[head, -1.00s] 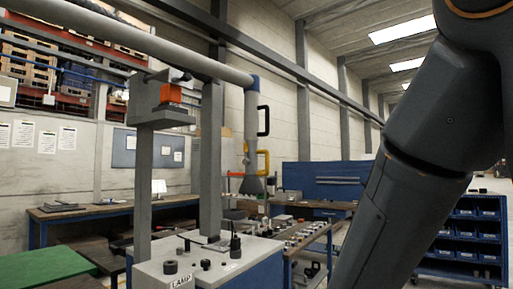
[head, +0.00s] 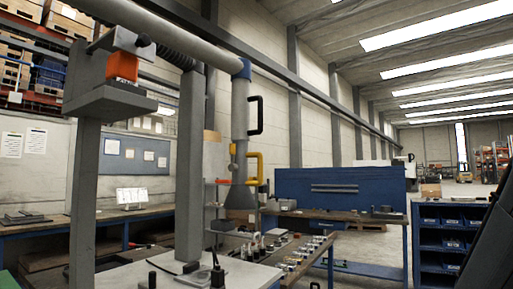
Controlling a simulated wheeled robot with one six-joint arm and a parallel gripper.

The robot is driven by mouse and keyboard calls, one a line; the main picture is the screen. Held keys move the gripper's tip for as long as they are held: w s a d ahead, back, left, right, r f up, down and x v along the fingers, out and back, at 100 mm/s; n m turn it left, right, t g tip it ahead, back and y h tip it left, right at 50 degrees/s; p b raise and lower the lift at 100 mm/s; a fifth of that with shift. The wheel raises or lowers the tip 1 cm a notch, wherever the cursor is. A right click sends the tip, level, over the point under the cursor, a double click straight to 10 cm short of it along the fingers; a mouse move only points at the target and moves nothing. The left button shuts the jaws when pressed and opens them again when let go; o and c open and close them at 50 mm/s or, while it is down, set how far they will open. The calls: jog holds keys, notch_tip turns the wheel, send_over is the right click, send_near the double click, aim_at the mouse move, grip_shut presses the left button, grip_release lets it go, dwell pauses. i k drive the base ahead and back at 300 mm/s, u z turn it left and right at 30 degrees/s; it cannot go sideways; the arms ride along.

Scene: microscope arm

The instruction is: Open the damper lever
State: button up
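A grey extraction duct (head: 240,110) hangs down at centre in the head view, with a blue collar (head: 242,68) at its top and a flared hood (head: 239,198) at its bottom. A black loop handle (head: 256,115) sticks out on its right side. A yellow handle (head: 257,166) sits lower, just above the hood. A small red piece (head: 222,181) shows to the left of the hood. I cannot tell which of these is the damper lever, or whether it is open. My gripper is out of view; only a dark part of my arm shows at the right edge.
A grey bench top (head: 245,274) with a grey post (head: 190,170) stands below the duct. A post at left carries an orange block (head: 122,67). A workbench with small parts (head: 300,250) lies behind. A blue bin rack (head: 445,235) stands at right.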

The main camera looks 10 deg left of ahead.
aim_at(232, 167)
jog(key=u, duration=0.05)
jog(key=i, duration=0.6)
jog(key=u, duration=0.9)
jog(key=i, duration=0.65)
jog(key=u, duration=0.7)
